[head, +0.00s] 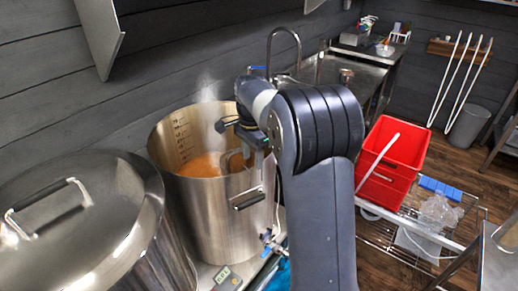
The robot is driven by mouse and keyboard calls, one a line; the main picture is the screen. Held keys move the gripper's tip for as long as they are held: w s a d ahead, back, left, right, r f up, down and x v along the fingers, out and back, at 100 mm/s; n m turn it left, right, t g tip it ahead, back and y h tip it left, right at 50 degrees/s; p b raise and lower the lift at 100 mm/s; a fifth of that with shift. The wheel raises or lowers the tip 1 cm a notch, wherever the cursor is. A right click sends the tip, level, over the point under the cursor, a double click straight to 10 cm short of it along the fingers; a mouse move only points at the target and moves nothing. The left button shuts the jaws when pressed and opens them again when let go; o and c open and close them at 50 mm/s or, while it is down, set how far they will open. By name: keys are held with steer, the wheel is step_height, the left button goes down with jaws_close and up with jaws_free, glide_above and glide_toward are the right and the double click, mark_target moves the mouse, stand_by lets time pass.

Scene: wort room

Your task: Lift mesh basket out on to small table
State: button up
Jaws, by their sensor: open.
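A tall open steel pot (215,225) with level marks inside stands left of centre, with orange-brown liquid (200,166) and steam rising. A small brownish shape (235,161) shows in the pot beside my gripper; I cannot tell whether it is part of the mesh basket. No mesh basket is clearly visible. My gripper (247,158) is open over the right side of the pot, partly hidden by my arm. A steel surface (496,262) is cut off at the right edge; I cannot tell whether it is the small table.
A lidded steel pot (85,215) stands at left. A red crate (390,165) and a wire rack (425,250) with clear items are right of my arm. A steel sink counter (335,70) with a tap is behind. Wooden floor shows at right.

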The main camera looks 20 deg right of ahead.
mark_target(253, 165)
steer(key=shift+s+f, duration=0.1)
steer(key=shift+f, duration=1.95)
